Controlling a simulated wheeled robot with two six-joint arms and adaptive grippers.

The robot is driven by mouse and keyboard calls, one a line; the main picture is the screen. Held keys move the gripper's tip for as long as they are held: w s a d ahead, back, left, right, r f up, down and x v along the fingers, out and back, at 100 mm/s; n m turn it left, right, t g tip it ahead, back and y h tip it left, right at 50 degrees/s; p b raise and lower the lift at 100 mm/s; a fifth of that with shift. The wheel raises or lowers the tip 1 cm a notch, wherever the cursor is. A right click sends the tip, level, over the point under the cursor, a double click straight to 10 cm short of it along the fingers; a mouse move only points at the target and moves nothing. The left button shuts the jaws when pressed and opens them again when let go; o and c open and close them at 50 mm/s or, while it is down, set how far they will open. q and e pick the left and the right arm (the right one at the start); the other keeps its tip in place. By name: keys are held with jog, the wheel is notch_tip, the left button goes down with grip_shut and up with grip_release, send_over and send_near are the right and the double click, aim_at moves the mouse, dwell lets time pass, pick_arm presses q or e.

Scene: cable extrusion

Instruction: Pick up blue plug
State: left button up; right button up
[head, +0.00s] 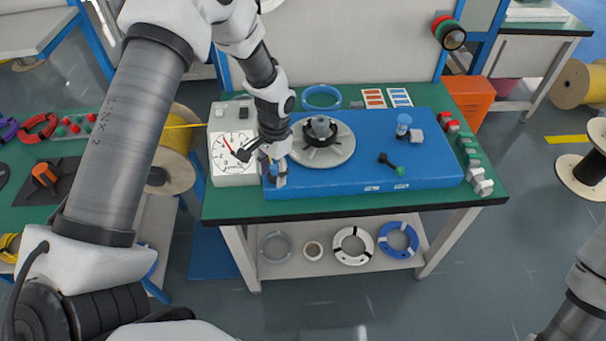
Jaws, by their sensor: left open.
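A small blue cylinder with a pale top, which looks like the blue plug (403,127), stands upright on the right part of the blue mat (330,184). A small grey block (416,136) is close beside it. My left gripper (270,170) is open over the left edge of the blue mat, next to the white dial gauge. It is well to the left of the blue plug, with the round reel between them. Nothing shows held in its fingers. My right gripper is out of view; only part of my right arm shows at the lower right.
The white dial gauge (230,174) stands left of the mat. A round reel (329,151) with a dark hub is right of my left gripper. A black-and-green part (392,164) lies in front of the blue plug. Several connectors (468,150) line the green table's right edge.

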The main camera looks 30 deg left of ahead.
aim_at(274, 167)
pick_arm(q)
jog(key=shift+t, duration=0.7)
jog(key=w+r, duration=0.3)
jog(key=r, duration=0.1)
jog(key=shift+w+a, duration=0.3)
jog(key=shift+a+r+t, duration=0.3)
jog(key=shift+a+r, duration=0.05)
jog(key=shift+r, duration=0.45)
jog(key=shift+s+a+f+h, duration=0.15)
jog(key=shift+a+f+h, duration=0.15)
jog(key=shift+a+f, duration=0.5)
jog(key=f+p, duration=0.1)
jog(key=f, duration=0.1)
jog(key=d+f+p, duration=0.1)
jog(key=f, duration=0.2)
jog(key=shift+w+f, duration=0.2)
jog(key=shift+f, duration=0.05)
jog(key=shift+s+a+f, duration=0.2)
jog(key=shift+f, duration=0.1)
jog(key=shift+d, duration=0.15)
jog(key=c, duration=0.9)
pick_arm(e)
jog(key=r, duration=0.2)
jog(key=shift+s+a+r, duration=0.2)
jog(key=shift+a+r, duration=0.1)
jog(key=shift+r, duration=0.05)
